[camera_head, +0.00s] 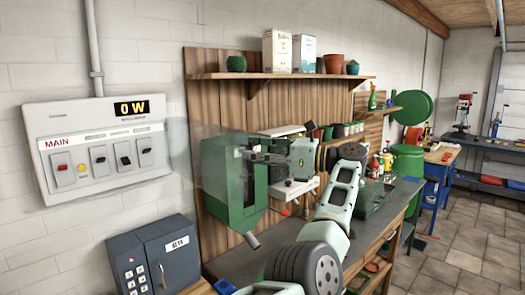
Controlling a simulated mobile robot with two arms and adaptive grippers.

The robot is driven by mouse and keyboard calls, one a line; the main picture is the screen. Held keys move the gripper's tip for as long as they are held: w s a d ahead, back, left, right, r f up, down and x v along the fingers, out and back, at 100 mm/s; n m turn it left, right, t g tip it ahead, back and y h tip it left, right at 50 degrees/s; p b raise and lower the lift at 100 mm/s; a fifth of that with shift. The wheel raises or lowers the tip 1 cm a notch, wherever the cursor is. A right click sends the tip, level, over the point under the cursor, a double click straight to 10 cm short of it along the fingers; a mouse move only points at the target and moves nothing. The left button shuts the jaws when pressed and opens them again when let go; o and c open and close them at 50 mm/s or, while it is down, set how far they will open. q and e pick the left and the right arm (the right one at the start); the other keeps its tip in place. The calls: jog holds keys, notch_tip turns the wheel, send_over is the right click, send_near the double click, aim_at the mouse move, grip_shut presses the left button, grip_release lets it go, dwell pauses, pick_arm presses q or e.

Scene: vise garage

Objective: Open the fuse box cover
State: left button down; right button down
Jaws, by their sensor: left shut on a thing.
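The fuse box (90,185) is a white panel on the wall at left, with a "0 W" display, the word MAIN, a red and a yellow button and several switches. Its front is uncovered. A clear, see-through cover (190,150) stands out from the box's right side, swung outward; its outline is faint. My left gripper (243,154) is at the cover's outer edge, right of the box, and is shut on it. The exact contact is hard to see against the green machine behind. My right gripper is not in view.
A grey keypad box (155,257) sits below the fuse box. A green machine (222,180) stands behind my gripper on the workbench (265,240). A wooden shelf (275,76) with pots and cartons hangs above. The tiled floor (460,240) at right is clear.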

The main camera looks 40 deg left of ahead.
pick_arm(q)
jog(key=shift+s+a+r, duration=0.2)
jog(key=shift+a+r, duration=0.2)
jog(key=shift+r, duration=0.05)
jog(key=c, duration=1.9)
grip_release()
jog(key=shift+o, duration=0.3)
jog(key=shift+a, duration=0.1)
jog(key=shift+s, duration=0.1)
jog(key=shift+f, duration=0.1)
